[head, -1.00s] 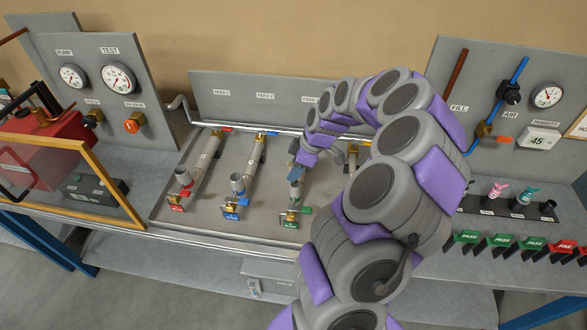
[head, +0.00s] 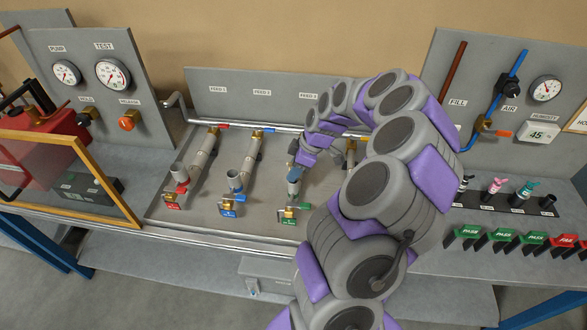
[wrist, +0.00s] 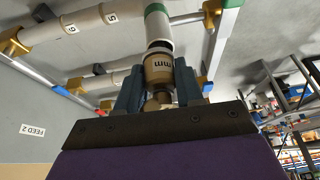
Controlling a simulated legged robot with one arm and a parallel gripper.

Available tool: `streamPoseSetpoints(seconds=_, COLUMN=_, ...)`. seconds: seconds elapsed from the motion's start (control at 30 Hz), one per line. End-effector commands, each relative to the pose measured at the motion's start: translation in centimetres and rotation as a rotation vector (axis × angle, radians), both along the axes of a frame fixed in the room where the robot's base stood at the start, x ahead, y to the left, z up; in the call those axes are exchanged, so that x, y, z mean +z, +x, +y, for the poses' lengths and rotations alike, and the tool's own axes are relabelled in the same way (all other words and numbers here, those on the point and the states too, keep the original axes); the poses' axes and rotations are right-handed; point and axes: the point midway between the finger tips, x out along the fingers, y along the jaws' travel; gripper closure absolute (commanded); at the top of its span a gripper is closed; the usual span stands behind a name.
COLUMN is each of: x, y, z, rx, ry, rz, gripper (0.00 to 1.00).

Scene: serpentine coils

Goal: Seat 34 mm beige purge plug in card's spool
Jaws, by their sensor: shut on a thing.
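My gripper (wrist: 158,88) is shut on the beige purge plug (wrist: 158,68), which carries dark lettering ending in "mm". In the wrist view the plug lines up with the open end of a white spool with a green band (wrist: 157,28). The plug's far end is at or very close to the spool mouth; I cannot tell whether it has entered. In the head view my gripper (head: 293,160) is above the green-tagged spool (head: 293,188), and the plug is hidden there.
The red-tagged spool (head: 179,172) and blue-tagged spool (head: 235,181) stand to the left on the grey tray (head: 165,217). A rail runs behind them. Gauge panels stand at left (head: 88,70) and right (head: 500,60). A rack of small plugs (head: 506,200) is at right.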

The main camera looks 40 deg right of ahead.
Motion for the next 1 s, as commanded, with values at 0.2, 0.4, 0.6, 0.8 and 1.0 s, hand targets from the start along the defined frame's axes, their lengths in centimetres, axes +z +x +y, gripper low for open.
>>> streamPoseSetpoints(seconds=0.2, x=0.0, y=-0.1, z=-0.3, rx=-0.001, ry=-0.005, rz=0.001, gripper=1.0)
streamPoseSetpoints(seconds=0.4, x=-0.2, y=-0.1, z=-0.3, rx=-0.001, ry=-0.005, rz=0.001, gripper=1.0)
streamPoseSetpoints(seconds=0.6, x=-0.8, y=-0.2, z=-0.2, rx=-0.001, ry=-0.006, rz=0.001, gripper=1.0)
streamPoseSetpoints(seconds=0.8, x=-1.3, y=-0.2, z=0.0, rx=-0.001, ry=-0.006, rz=0.001, gripper=1.0)
streamPoseSetpoints(seconds=1.0, x=-1.4, y=-0.2, z=0.1, rx=-0.001, ry=-0.005, rz=0.003, gripper=1.0)
